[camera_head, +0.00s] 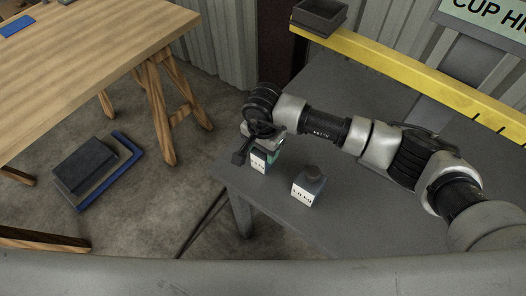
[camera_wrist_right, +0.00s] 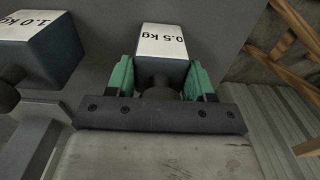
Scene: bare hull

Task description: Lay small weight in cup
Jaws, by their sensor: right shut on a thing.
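The small weight (camera_head: 259,162) is a dark block with a white label, near the corner of the grey table (camera_head: 330,95). In the right wrist view its label reads 0.5 kg (camera_wrist_right: 163,42). My right gripper (camera_head: 264,150) is shut on it; its green fingers (camera_wrist_right: 160,80) lie on both sides of the weight. I cannot tell whether the weight touches the table. A larger weight (camera_head: 309,187), labelled 1.0 kg in the right wrist view (camera_wrist_right: 45,48), stands beside it on the table. My left gripper is out of view.
A yellow beam (camera_head: 420,75) runs along the back of the grey table, with a dark open box (camera_head: 318,18) at its left end. A wooden table (camera_head: 90,50) stands at the left. A dark block and blue tray (camera_head: 125,160) lie on the floor.

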